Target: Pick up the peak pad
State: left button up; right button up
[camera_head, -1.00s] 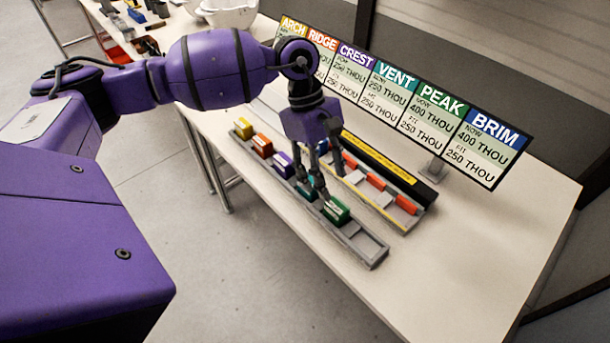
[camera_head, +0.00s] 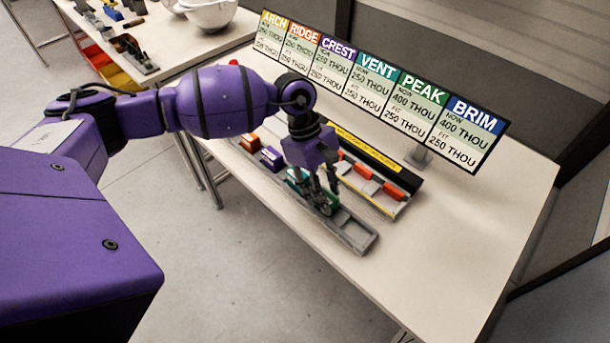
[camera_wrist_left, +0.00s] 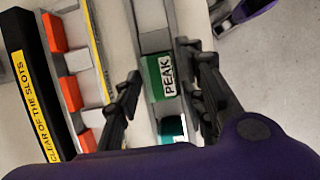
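The peak pad is a green block labelled PEAK (camera_wrist_left: 163,77), seated in a grey slotted rail (camera_head: 358,238) in the left wrist view. In the head view it is mostly hidden behind my left gripper (camera_head: 324,200). In the left wrist view my left gripper is open, with one finger on each side of the pad. I cannot tell whether the fingers touch it. The teal pad (camera_wrist_left: 172,127) sits in the same rail beside it. My right gripper is in neither view.
A purple pad (camera_head: 271,157) and an orange pad (camera_head: 250,141) sit farther along the rail. A second rack with red-orange blocks (camera_head: 365,187) and a yellow-labelled black bar (camera_head: 368,146) stands close behind. A sign board (camera_head: 410,103) is behind that. The table's right side is clear.

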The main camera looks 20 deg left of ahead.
pick_arm(q)
jog(key=shift+w+r, duration=0.1)
grip_shut()
jog(key=shift+r, duration=0.1)
